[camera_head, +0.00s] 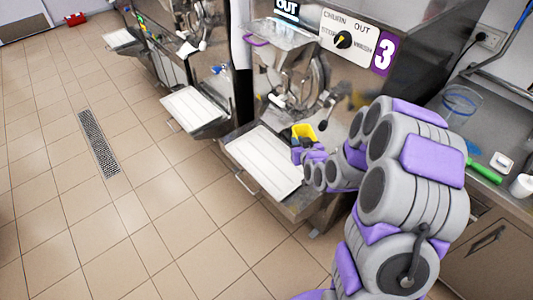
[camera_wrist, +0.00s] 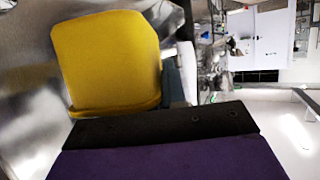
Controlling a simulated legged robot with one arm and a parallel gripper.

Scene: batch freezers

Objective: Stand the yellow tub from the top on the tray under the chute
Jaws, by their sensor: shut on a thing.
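The yellow tub (camera_head: 304,132) is in my gripper (camera_head: 298,149), above the right edge of the white tray (camera_head: 265,165) of the machine marked 3. In the wrist view the yellow tub (camera_wrist: 110,62) fills the upper left, just beyond the dark edge of my gripper. My gripper is shut on the tub. The fingertips are mostly hidden behind the tub and my wrist. The chute (camera_head: 290,100) is the metal front part of the machine above the tray. I cannot tell the gap between tub and tray.
A second machine with its own white tray (camera_head: 194,108) stands to the left. A counter at right holds a clear container (camera_head: 461,104), a green-handled tool (camera_head: 484,172) and a white cup (camera_head: 522,186). The tiled floor at left is clear around a drain grate (camera_head: 98,143).

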